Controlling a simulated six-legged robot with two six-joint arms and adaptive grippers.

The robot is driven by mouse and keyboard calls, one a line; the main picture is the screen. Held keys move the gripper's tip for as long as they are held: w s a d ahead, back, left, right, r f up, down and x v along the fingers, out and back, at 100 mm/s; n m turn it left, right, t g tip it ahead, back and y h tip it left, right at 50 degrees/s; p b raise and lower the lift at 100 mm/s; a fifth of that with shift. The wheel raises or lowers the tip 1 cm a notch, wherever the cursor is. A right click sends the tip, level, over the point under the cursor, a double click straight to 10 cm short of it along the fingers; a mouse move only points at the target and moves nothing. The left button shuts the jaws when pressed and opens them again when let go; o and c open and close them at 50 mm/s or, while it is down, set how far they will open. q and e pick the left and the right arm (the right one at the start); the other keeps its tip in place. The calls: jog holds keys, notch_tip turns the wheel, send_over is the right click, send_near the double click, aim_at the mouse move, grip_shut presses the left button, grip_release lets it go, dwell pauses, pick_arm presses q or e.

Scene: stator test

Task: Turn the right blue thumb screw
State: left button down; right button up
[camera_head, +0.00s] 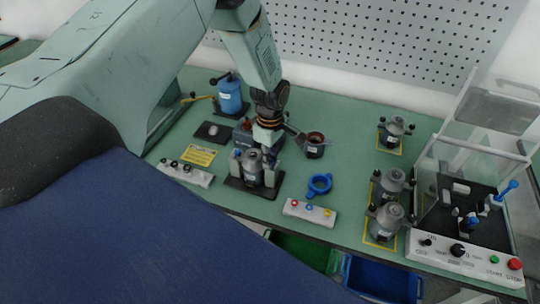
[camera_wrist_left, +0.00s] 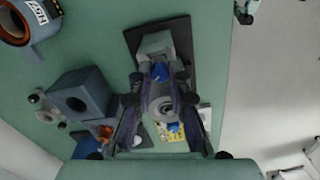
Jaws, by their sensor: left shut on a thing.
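The grey stator (camera_head: 252,172) stands upright in a fixture on a black plate (camera_head: 262,193), with a grey block on each side. The left blue thumb screw (camera_head: 237,153) shows on the left block. My left gripper (camera_head: 268,163) points down over the fixture's right side and hides the right screw in the head view. In the left wrist view, the right blue thumb screw (camera_wrist_left: 158,72) sits at the grey block (camera_wrist_left: 156,45), between the fingertips of my left gripper (camera_wrist_left: 159,82), which is shut on it. The stator's round top (camera_wrist_left: 163,108) lies between the fingers. My right gripper is not in view.
A blue ring (camera_head: 319,185) and a box with coloured buttons (camera_head: 310,212) lie to the right. A dark cup with an orange-brown rim (camera_head: 315,144) stands behind. More stators (camera_head: 388,222) and a clear-guarded test station (camera_head: 465,255) are further right. The bench between is mostly clear.

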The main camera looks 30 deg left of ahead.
pick_arm(q)
jog(key=c, duration=1.3)
grip_release()
jog(key=shift+o, duration=0.2)
notch_tip(320, 180, up, 12)
